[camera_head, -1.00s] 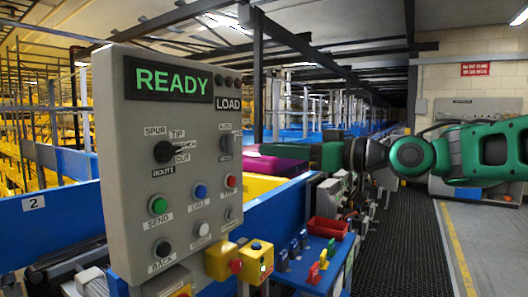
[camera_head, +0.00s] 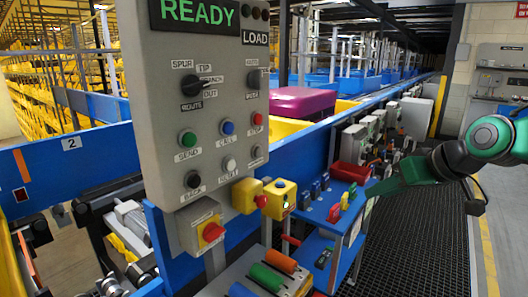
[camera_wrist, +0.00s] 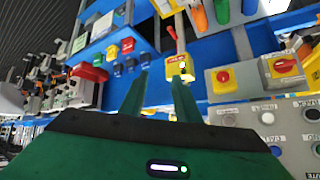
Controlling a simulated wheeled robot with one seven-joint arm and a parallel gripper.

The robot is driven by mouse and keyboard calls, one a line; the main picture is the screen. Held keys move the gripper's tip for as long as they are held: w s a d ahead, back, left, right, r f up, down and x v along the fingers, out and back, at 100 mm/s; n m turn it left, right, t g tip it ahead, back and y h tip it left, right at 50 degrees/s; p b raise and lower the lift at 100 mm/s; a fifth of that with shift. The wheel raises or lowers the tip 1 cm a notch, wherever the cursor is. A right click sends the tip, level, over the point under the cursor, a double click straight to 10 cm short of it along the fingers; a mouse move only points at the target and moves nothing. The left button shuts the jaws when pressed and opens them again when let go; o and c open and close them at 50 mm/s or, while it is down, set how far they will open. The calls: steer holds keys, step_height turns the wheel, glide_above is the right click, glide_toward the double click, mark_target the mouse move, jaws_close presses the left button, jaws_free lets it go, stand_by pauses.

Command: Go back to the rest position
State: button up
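My gripper (camera_wrist: 158,80) shows in the wrist view with its two dark green fingers apart and nothing between them. In the head view my green gripper (camera_head: 376,190) is at the right of the control panel (camera_head: 150,60), beside the blue side shelf and clear of the panel's knobs. Its fingertips are hard to make out there. The panel's screen reads READY (camera_head: 198,10), with a LOAD label below it. In the wrist view the panel (camera_wrist: 265,118) is upside down at the right.
A yellow box with a red button (camera_head: 249,196) and a yellow pendant (camera_head: 282,198) sit below the panel. A red bin (camera_head: 350,172) and small coloured clips stand on the blue shelf. A magenta load (camera_head: 300,103) lies on the conveyor. The dark mat (camera_head: 425,240) is clear.

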steer(key=s+d+f+m+g+h, duration=0.1)
steer(key=s+d+f+m+g, duration=0.1)
steer(key=s, duration=0.6)
steer(key=s+d+f+m+g+h, duration=0.1)
steer(key=s+d+f+m+g, duration=0.2)
steer(key=s+d+f, duration=0.3)
steer(key=s+d+f+m+g+h, duration=0.1)
steer(key=s+d+f+m+g, duration=0.2)
steer(key=s, duration=0.8)
step_height(320, 180, down, 3)
steer(key=shift+s+d+r+m+h, duration=0.1)
steer(key=shift+s+d+m+h, duration=0.35)
steer(key=shift+d, duration=0.4)
steer(key=shift+w, duration=0.1)
